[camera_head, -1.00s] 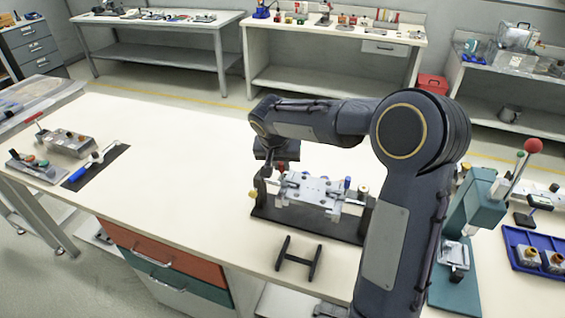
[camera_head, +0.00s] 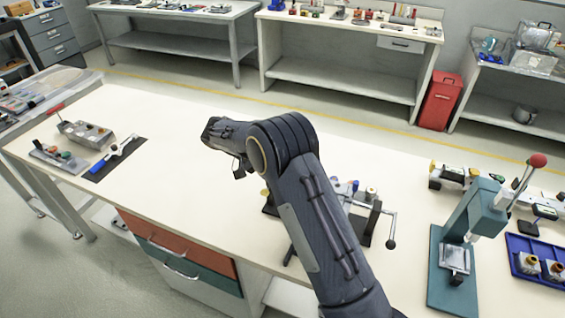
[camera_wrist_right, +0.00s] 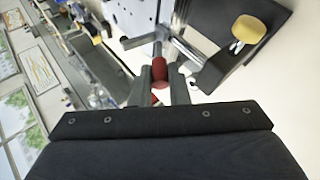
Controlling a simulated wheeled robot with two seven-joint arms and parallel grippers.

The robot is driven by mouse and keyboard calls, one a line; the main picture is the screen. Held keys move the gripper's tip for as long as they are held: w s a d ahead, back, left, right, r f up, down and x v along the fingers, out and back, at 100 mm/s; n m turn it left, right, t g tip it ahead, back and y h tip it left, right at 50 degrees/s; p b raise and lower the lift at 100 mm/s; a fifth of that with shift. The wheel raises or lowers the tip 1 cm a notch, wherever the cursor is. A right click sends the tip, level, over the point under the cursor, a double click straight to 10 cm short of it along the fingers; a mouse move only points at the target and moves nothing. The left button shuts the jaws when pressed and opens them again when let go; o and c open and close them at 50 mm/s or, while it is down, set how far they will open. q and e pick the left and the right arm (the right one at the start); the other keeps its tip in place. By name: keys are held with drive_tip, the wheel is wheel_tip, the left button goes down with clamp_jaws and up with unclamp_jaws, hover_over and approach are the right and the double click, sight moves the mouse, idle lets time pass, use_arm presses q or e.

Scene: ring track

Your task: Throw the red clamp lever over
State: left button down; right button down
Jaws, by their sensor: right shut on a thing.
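The red clamp lever (camera_wrist_right: 159,70) shows as a red grip on a metal rod in the right wrist view. My right gripper (camera_wrist_right: 160,84) is shut on this red grip, one finger on each side. The lever joins a metal bar beside a dark bracket with a yellow knob (camera_wrist_right: 249,29). In the head view my right arm covers most of the clamp fixture, the lever and the gripper. Only the fixture's right end (camera_head: 367,218) shows, with a crank handle (camera_head: 391,243). My left gripper is in neither view.
A teal press (camera_head: 470,225) with a red-knobbed lever stands to the right, beside a blue tray (camera_head: 540,262). The bench top between is clear.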

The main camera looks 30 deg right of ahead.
drive_tip(key=shift+w+a+f+g+h, duration=0.15)
drive_tip(key=shift+w+f+g+h, duration=0.1)
drive_tip(key=shift+g+h, duration=0.2)
idle(0.3)
drive_tip(key=c, duration=1.4)
unclamp_jaws()
drive_tip(key=b+v, duration=0.1)
drive_tip(key=v, duration=0.6)
drive_tip(key=shift+a+r, duration=0.15)
drive_tip(key=shift+a, duration=0.2)
